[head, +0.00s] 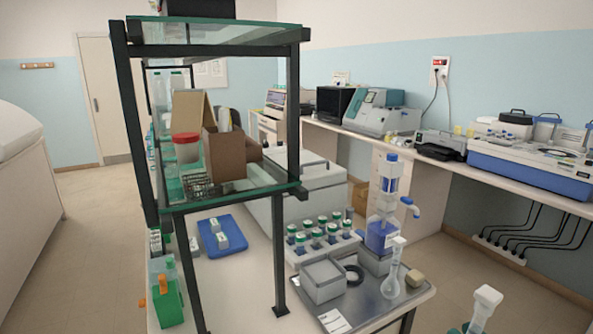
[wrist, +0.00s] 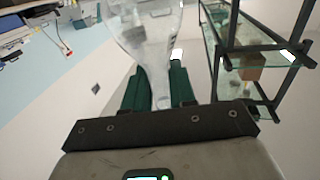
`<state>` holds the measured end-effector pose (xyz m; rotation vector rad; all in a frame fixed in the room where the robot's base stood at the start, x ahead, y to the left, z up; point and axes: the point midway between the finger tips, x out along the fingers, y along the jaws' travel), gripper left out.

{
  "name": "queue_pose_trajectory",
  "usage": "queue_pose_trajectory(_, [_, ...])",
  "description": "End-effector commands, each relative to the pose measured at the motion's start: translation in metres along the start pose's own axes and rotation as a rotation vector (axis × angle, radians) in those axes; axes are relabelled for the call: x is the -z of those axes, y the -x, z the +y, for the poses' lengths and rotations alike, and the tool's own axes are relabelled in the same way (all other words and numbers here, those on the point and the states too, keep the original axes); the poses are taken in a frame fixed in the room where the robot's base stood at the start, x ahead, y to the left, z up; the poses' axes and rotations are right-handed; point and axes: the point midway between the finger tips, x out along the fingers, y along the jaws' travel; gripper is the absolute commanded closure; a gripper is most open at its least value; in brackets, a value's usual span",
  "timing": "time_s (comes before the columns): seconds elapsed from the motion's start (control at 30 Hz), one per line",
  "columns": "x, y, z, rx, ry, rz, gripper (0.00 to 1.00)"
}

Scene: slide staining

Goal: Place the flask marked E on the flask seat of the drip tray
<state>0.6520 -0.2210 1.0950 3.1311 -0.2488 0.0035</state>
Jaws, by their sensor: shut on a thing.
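My gripper (wrist: 158,88) has green fingers shut on the neck of a clear glass flask (wrist: 150,30), seen in the wrist view. In the head view a white-topped flask (head: 484,308) stands out at the bottom right edge, with a bit of green beside it; this appears to be the held one. No letter E is readable. The grey metal drip tray (head: 378,309) lies on the bench's near right corner, left of the held flask and apart from it. A dark ring (head: 354,275) on the tray looks like the flask seat and is empty.
Another white-topped flask (head: 393,272) stands on the tray beside the ring. A grey box (head: 322,282), a tan block (head: 415,279) and a blue-topped dispenser bottle (head: 383,220) crowd it. A rack of vials (head: 325,240) stands behind. A glass shelf frame (head: 282,200) rises at left.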

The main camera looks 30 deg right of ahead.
Motion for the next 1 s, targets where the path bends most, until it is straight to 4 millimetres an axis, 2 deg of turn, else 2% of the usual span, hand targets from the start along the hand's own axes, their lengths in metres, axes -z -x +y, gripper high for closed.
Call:
queue_pose_trajectory(0.27, [-0.035, -0.026, -0.020, 0.022, -0.002, 0.000, 0.92])
queue_pose_trajectory(0.53, [-0.090, -0.056, -0.058, 0.051, -0.001, -0.003, 0.92])
queue_pose_trajectory(0.67, [-0.133, -0.070, -0.094, 0.072, -0.003, -0.005, 0.92])
queue_pose_trajectory(0.73, [-0.161, -0.075, -0.119, 0.087, -0.002, -0.005, 0.92])
queue_pose_trajectory(0.9, [-0.219, -0.073, -0.178, 0.123, 0.001, -0.004, 0.92])
queue_pose_trajectory(1.0, [-0.243, -0.067, -0.204, 0.140, 0.002, -0.002, 0.92])
